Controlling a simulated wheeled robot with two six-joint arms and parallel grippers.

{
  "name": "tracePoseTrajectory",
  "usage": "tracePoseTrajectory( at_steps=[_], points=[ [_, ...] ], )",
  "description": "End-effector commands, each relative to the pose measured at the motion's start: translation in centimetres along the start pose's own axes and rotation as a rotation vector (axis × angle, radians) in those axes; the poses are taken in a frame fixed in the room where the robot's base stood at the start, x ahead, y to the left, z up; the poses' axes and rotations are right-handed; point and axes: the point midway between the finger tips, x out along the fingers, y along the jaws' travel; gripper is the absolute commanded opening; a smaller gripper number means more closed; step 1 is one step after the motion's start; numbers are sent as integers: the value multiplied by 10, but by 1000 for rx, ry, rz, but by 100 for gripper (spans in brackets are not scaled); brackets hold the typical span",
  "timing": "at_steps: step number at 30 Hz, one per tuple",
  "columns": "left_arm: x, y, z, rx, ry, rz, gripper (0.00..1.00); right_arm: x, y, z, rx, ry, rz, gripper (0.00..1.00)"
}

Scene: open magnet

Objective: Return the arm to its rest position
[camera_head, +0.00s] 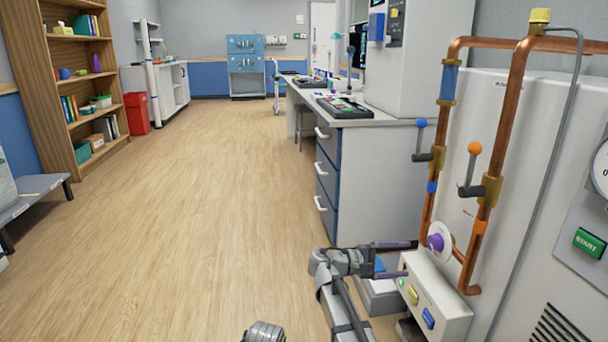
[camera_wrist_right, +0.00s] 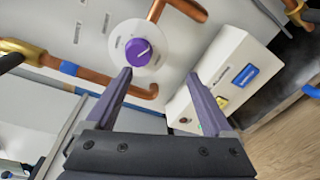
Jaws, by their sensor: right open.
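My right gripper (camera_head: 408,260) is open and empty, in front of the white machine at the right of the head view. In the right wrist view its two purple-grey fingers (camera_wrist_right: 159,75) stand wide apart. A purple knob (camera_head: 437,241) on a white round plate is just ahead of it. In the wrist view the knob (camera_wrist_right: 137,51) shows beyond the left fingertip, not clasped; I cannot tell the exact gap. A white control box (camera_head: 437,300) with a yellow and a blue button sits close beside the fingers. My left gripper is not in view.
Copper pipes (camera_head: 508,110) with a blue-knobbed lever (camera_head: 421,140) and an orange-knobbed lever (camera_head: 471,170) rise by the gripper. A green START button (camera_head: 589,242) is at far right. A drawer bench (camera_head: 345,180) stands behind. The wooden floor (camera_head: 200,200) to the left is clear.

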Motion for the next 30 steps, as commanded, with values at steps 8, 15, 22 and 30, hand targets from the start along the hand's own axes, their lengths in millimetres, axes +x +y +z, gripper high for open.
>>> tracePoseTrajectory(
  at_steps=[8, 15, 22, 30],
  points=[
    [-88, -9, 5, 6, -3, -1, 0, -96, -73, 68, 106, 250, -553, 87],
    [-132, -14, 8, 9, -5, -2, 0, -191, -118, 122, 128, 355, -971, 87],
    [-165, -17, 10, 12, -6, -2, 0, -264, -133, 176, 109, 391, -1264, 87],
    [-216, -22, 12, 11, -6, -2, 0, -278, -87, 195, 107, 390, -1300, 87]
  ],
)
